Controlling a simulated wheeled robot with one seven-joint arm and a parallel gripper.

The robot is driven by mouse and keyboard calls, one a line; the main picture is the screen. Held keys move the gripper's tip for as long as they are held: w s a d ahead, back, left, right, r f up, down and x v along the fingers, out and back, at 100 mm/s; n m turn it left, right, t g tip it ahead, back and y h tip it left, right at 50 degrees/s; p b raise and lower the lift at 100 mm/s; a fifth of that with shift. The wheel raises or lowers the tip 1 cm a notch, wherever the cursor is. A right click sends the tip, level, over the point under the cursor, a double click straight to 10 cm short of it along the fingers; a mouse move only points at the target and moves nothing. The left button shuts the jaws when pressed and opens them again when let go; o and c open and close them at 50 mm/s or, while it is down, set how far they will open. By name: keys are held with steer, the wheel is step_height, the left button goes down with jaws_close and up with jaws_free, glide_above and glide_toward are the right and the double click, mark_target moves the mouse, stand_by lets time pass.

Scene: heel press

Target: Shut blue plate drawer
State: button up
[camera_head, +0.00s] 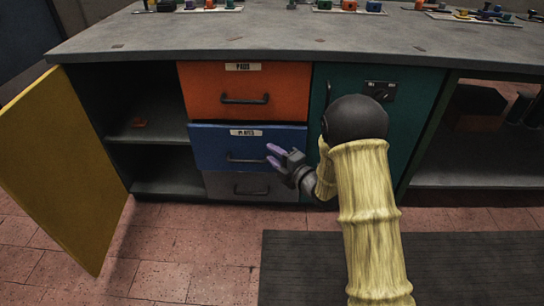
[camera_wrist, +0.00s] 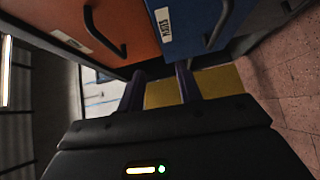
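The blue drawer (camera_head: 212,150), labelled as plates, is the middle one in a stack of three. It also shows in the wrist view (camera_wrist: 192,18). My gripper (camera_head: 272,155) is in front of the drawer's right part, beside the handle's right end. In the wrist view its purple fingers (camera_wrist: 160,88) are apart with nothing between them. Whether a finger touches the drawer is unclear.
The orange drawer (camera_head: 215,90) is above and a grey drawer (camera_head: 225,186) below. A yellow door (camera_head: 62,170) stands wide open at left, beside open shelves. A teal door (camera_head: 415,105) is at right. The counter (camera_head: 270,35) overhangs. Floor in front is clear, with a dark mat (camera_head: 300,265).

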steer(key=s+d+r+m+g+h+p, duration=0.1)
steer(key=s+d+r+m+h+p, duration=0.3)
steer(key=d+m, duration=0.3)
steer(key=s+d+r+m+g+h+p, duration=0.1)
steer(key=s+d+r+m+h+p, duration=0.15)
steer(key=d+r+m+h, duration=0.45)
steer(key=s+d+r+m+g+p, duration=0.1)
steer(key=s+d+m+g+p, duration=0.2)
steer(key=s+m, duration=0.3)
steer(key=s+d+r+m+g+h+p, duration=0.1)
steer(key=s+m, duration=0.5)
steer(key=s, duration=0.8)
steer(key=d+r+g+p, duration=0.1)
steer(key=d+g+p, duration=0.1)
steer(key=g, duration=0.1)
steer(key=shift+s+m+g+h, duration=0.2)
steer(key=shift+m+g+h, duration=0.1)
steer(key=shift+m, duration=0.1)
steer(key=shift+s+r, duration=0.1)
